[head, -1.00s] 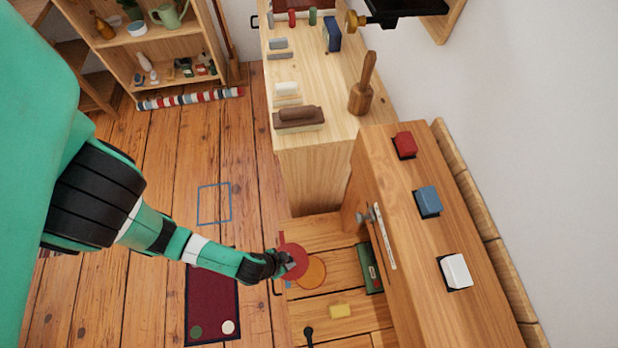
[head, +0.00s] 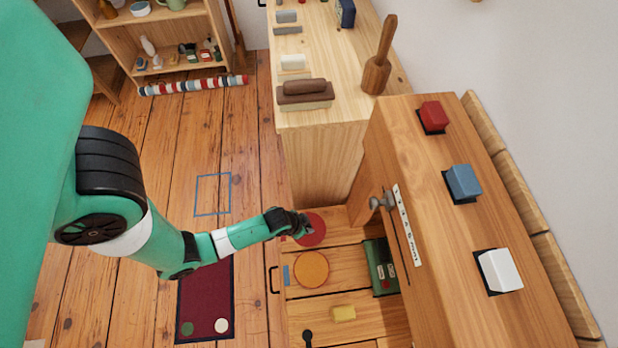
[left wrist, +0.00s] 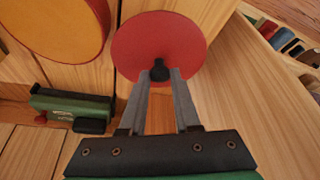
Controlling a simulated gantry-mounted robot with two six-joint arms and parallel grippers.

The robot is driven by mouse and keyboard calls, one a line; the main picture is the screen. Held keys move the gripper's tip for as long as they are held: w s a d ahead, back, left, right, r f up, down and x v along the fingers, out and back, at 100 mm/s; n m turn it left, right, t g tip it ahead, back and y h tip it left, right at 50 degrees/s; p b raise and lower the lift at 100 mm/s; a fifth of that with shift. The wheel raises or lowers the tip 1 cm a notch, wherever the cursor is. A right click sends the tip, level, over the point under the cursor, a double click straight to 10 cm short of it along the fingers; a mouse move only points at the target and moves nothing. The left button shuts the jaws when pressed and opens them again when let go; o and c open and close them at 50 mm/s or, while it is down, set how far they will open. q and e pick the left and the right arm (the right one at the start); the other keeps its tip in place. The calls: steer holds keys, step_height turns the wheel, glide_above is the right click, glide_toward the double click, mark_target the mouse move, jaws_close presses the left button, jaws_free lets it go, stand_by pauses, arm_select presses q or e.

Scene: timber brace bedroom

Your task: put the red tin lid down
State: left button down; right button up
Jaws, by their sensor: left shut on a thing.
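The red tin lid (head: 312,231) is a flat red disc with a small black knob at its middle. My left gripper (head: 302,226) is shut on that knob. In the left wrist view, the fingers (left wrist: 160,80) close on the knob and the red lid (left wrist: 135,45) spreads beyond them. The lid is over the low wooden surface (head: 345,265), at its far end near the tall cabinet; I cannot tell whether it touches the wood. An orange disc (head: 312,269) lies just nearer, apart from the lid in the head view. My right gripper is not in view.
A raised wooden ledge (head: 440,200) with red, blue and white blocks stands to the right. A workbench (head: 335,110) stands behind. A dark red mat (head: 205,295) lies on the floor.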

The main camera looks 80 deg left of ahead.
mark_target(307, 226)
arm_select(q)
steer(key=shift+w+a+f, duration=0.3)
steer(key=shift+a+f, duration=0.1)
steer(key=shift+f, duration=0.15)
steer(key=shift+w+a+f+b, duration=0.1)
steer(key=shift+a+f+b, duration=0.05)
steer(key=shift+f+b, duration=0.65)
steer(key=shift+w+a+f+b, duration=0.1)
steer(key=shift+f+b, duration=0.4)
steer(key=shift+f, duration=0.6)
steer(key=shift+f, duration=0.1)
steer(key=c, duration=0.6)
jaws_free()
